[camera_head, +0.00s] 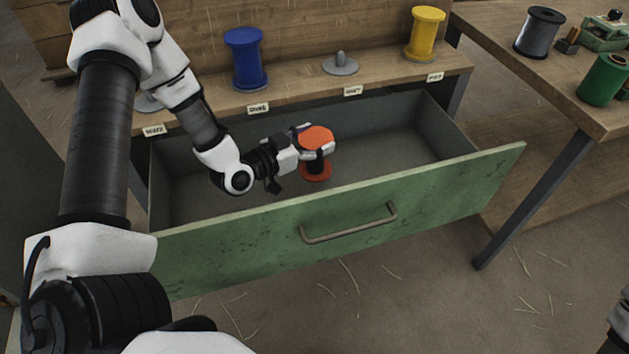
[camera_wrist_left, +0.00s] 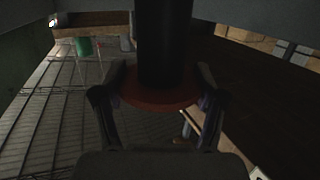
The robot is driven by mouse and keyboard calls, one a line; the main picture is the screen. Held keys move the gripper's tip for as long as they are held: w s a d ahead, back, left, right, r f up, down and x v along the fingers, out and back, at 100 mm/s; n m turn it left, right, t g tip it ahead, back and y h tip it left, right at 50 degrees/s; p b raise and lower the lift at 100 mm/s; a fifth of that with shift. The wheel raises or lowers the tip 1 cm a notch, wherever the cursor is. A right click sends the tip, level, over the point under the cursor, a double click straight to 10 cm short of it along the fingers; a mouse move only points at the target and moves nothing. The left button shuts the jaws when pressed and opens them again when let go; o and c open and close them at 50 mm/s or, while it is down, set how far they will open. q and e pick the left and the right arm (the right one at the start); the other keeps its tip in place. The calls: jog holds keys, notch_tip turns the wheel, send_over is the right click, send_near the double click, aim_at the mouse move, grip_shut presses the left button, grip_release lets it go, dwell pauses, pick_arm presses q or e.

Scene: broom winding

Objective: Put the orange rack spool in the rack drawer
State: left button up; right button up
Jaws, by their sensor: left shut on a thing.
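The orange spool (camera_head: 316,136) has orange flanges and a dark middle, and it stands upright inside the open rack drawer. The drawer has a green front (camera_head: 430,212) with a metal handle and grey inner walls. My left gripper (camera_head: 312,150) reaches in from the left and is shut on the spool near its upper flange. I cannot tell whether the lower flange touches the drawer floor. In the left wrist view, the spool's dark barrel (camera_wrist_left: 165,45) and orange flange (camera_wrist_left: 158,97) sit between the two fingers (camera_wrist_left: 160,105).
Above the drawer, a wooden rack shelf holds a blue spool (camera_head: 246,60), an empty peg (camera_head: 340,64) and a yellow spool (camera_head: 425,34). A table at the right carries a black spool (camera_head: 539,32) and a green spool (camera_head: 603,80). The drawer's right half is clear.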

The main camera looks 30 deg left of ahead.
pick_arm(q)
notch_tip(320, 180, down, 7)
jog(key=b, duration=0.1)
jog(key=shift+b, duration=0.35)
jog(key=o, duration=0.7)
jog(key=shift+f, duration=0.15)
jog(key=o, duration=0.4)
jog(key=shift+o, duration=0.2)
